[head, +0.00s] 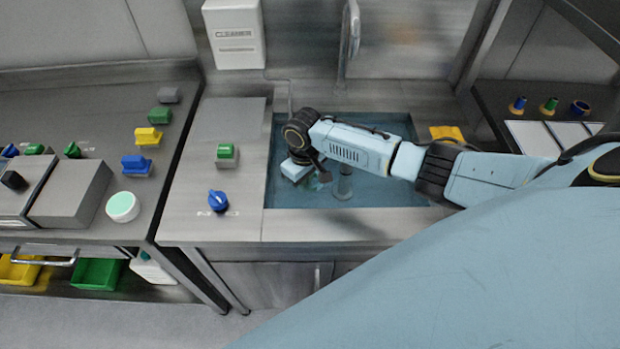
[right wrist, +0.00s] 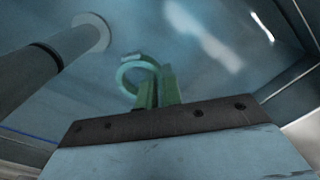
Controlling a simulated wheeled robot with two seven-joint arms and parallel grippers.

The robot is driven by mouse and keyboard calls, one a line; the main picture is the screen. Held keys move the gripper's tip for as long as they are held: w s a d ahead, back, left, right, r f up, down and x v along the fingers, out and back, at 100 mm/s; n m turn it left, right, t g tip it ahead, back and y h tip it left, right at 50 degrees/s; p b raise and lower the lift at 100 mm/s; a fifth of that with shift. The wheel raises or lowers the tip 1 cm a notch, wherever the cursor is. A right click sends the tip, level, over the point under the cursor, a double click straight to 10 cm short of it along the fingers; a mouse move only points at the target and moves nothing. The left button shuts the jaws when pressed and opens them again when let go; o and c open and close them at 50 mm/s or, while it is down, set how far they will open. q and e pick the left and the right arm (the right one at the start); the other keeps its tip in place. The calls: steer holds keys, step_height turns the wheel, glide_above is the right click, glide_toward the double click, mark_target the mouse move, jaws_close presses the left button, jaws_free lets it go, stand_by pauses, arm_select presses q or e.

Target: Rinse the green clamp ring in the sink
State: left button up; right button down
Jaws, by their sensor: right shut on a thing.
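My right arm reaches into the sink (head: 390,200) from the right, and my right gripper (head: 318,182) is low in the basin, at or under the bluish water. In the right wrist view, the green clamp ring (right wrist: 128,72) shows at the tips of my right gripper (right wrist: 157,92), which is shut on it. The ring looks tinted by the water, and its lower part is hidden by the fingers. In the head view the ring is hardly visible beneath the gripper. My left gripper is not in view.
An upright pipe (head: 343,185) stands in the basin close to the gripper; it also shows in the right wrist view (right wrist: 65,55). The faucet (head: 349,40) rises behind. A green-handled piece (head: 226,152) and a blue knob (head: 218,200) sit on the counter left of the basin.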

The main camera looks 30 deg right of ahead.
steer(key=shift+s+a+p, duration=0.2)
steer(key=shift+s+p, duration=0.2)
steer(key=shift+p, duration=0.1)
steer(key=shift+w, duration=0.1)
steer(key=shift+w+d+b, duration=0.2)
steer(key=shift+w+b, duration=0.1)
steer(key=shift+w+d+b, duration=0.4)
steer(key=shift+w, duration=0.25)
steer(key=shift+s, duration=0.1)
steer(key=shift+s+a+r+p, duration=0.1)
steer(key=shift+s+a+p, duration=0.25)
steer(key=shift+p, duration=0.4)
steer(key=shift+s+a+p, duration=0.3)
steer(key=shift+s+p, duration=0.3)
steer(key=shift+w+d, duration=0.1)
